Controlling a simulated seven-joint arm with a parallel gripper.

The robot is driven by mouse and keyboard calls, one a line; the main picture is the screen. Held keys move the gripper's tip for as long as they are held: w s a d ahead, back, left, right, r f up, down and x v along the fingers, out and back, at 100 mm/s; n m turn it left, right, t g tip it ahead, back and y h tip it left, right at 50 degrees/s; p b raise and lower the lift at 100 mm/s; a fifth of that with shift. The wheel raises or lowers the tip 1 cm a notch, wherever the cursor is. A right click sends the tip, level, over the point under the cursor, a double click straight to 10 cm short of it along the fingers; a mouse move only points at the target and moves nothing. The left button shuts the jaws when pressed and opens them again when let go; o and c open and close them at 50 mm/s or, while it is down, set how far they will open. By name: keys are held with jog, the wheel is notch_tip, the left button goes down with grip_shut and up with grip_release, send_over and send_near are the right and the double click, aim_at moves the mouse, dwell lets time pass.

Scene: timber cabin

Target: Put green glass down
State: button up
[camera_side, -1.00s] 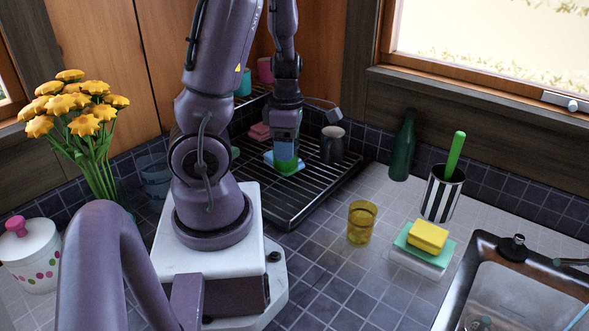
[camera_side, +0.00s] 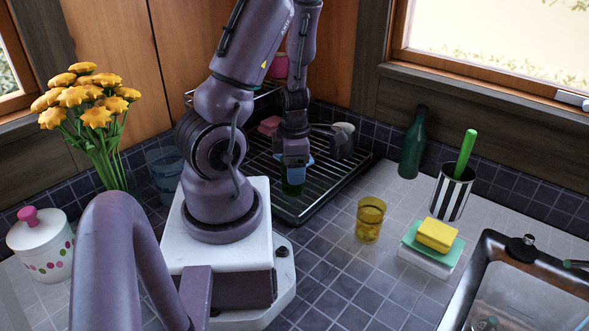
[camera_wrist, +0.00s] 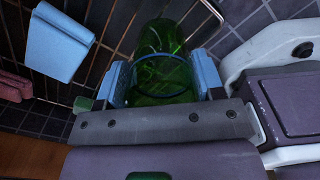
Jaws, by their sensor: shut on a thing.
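My gripper (camera_wrist: 162,76) is shut on the green glass (camera_wrist: 160,45), with one light blue finger pad on each side of it. The glass is see-through dark green. In the side view the green glass (camera_side: 293,187) is under my gripper (camera_side: 294,168), low over the left front part of the black wire dish rack (camera_side: 322,196). I cannot tell whether its base touches the wires. My gripper hides its upper part.
A light blue block (camera_wrist: 58,42) and pink things (camera_wrist: 14,84) are close by on the rack. A yellow glass (camera_side: 369,219), stacked sponges (camera_side: 437,235), a striped cup (camera_side: 452,194) and a green bottle (camera_side: 412,146) stand right of the rack.

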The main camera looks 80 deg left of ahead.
jog(key=shift+f, duration=0.4)
jog(key=shift+f, duration=0.15)
jog(key=o, duration=1)
